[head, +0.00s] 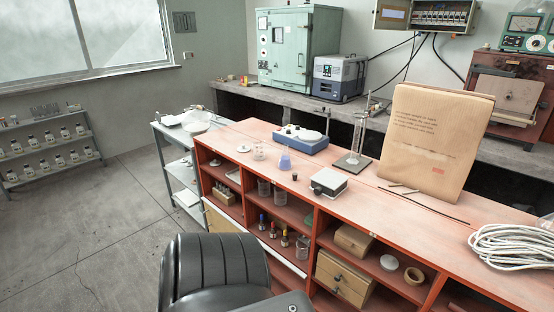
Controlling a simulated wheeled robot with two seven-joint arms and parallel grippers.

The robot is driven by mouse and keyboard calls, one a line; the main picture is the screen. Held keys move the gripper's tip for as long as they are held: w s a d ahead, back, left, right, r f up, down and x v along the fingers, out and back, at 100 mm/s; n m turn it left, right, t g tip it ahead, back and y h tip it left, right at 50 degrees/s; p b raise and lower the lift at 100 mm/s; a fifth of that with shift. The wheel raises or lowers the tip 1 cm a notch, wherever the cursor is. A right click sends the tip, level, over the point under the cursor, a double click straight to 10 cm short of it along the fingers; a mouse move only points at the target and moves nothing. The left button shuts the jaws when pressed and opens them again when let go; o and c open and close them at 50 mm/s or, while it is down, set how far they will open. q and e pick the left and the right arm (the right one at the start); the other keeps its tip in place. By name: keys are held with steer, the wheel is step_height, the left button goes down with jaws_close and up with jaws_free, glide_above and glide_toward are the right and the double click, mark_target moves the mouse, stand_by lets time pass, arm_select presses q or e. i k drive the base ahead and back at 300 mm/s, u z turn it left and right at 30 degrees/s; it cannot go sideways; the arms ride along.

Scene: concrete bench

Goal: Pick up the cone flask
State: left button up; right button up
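The cone flask (285,160) stands upright on the reddish bench top (330,205), near its left end. It is clear glass with bluish-purple contents. A clear glass beaker (259,151) stands just to its left, and a small dark stopper-like piece (294,177) is on the bench in front of it to the right. Neither of my grippers is in view, so whether they are open or shut is hidden.
A blue-based instrument (301,139) sits behind the flask. A white-topped box (328,182) and a stand with a glass cylinder (357,140) are to the right. Open shelves lie below the bench top.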

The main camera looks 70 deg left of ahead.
mark_target(285, 164)
steer(key=u, duration=0.7)
steer(key=i, duration=0.7)
steer(key=u, duration=0.75)
